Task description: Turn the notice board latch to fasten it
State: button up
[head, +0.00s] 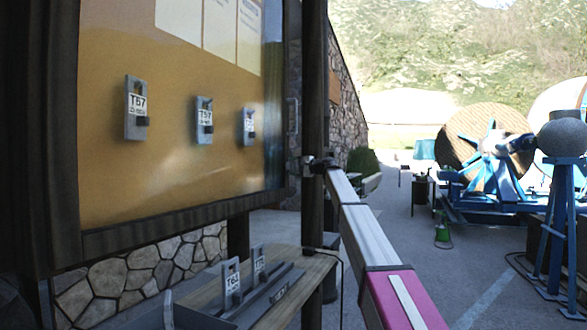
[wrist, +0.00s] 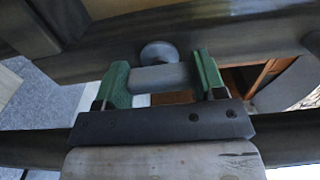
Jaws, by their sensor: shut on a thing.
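The notice board (head: 185,175) has a yellow-brown panel in a dark wooden frame and stands at the left of the head view. My gripper (head: 306,166) is at the right edge of its frame, small and dark there. In the wrist view my gripper (wrist: 162,82) has green fingers shut on the latch (wrist: 160,79), a grey bar lying crosswise between them. A round grey knob (wrist: 159,52) sits just beyond the bar, against the dark frame. The latch is hard to make out in the head view, and its exact angle to the frame is unclear.
Tags (head: 136,110) hang on the panel. A wooden bench (head: 310,268) with metal trays and two more tags stands below. A dark post (head: 314,100) is close by my arm. A large cable reel (head: 485,140) on a blue stand is at the right; the pavement between is mostly open.

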dwell(0.4)
jog(key=o, duration=0.9)
jog(key=v, duration=1.1)
